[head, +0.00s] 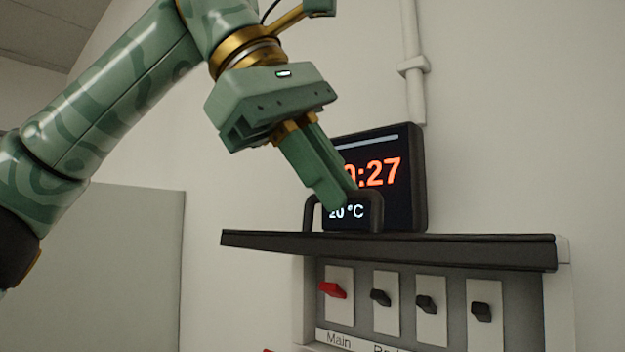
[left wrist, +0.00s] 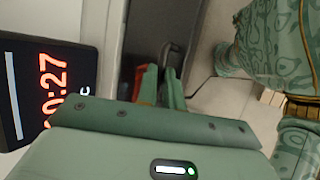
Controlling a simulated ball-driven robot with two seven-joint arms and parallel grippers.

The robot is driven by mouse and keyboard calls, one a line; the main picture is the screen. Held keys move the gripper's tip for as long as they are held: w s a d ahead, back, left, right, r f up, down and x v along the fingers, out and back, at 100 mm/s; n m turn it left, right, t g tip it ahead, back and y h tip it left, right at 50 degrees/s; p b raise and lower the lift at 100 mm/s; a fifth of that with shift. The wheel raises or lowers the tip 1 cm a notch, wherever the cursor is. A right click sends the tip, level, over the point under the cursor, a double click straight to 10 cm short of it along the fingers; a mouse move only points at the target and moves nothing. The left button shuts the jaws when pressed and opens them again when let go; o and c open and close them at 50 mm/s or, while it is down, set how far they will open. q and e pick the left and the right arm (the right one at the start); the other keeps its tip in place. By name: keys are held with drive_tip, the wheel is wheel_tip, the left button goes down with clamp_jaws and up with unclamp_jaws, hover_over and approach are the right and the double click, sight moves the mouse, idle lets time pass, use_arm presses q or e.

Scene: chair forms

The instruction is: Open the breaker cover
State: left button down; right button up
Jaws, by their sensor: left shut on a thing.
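The black breaker cover (head: 450,252) is swung up and stands out about level from the top of the breaker box (head: 561,300). Its black handle (head: 377,215) stands up from the cover's upper face. My left gripper (head: 343,203) comes down from the upper left and is shut on the handle. In the left wrist view the gripper's fingers (left wrist: 159,84) close at the handle (left wrist: 171,58). Under the cover, a red Main switch (head: 333,290) and several black switches (head: 425,304) are exposed. My right gripper is not in view.
A black clock display (head: 385,172) is on the wall just behind the handle and gripper; it also shows in the left wrist view (left wrist: 50,90). A white conduit (head: 413,70) runs up the wall. A grey-green panel (head: 110,265) stands at the left. The space right of the box is clear.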

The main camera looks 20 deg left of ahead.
use_arm(q)
drive_tip(key=shift+w+f, duration=0.1)
drive_tip(key=shift+w, duration=0.2)
drive_tip(key=c, duration=1.5)
unclamp_jaws()
drive_tip(key=shift+w+d, duration=0.1)
drive_tip(key=shift+w, duration=0.05)
drive_tip(key=shift+w+d, duration=0.2)
drive_tip(key=shift+w, duration=0.45)
drive_tip(key=shift+s+a, duration=0.15)
drive_tip(key=shift+s, duration=0.45)
drive_tip(key=shift+a+r, duration=0.2)
drive_tip(key=shift+r, duration=0.3)
drive_tip(key=shift+v, duration=5.35)
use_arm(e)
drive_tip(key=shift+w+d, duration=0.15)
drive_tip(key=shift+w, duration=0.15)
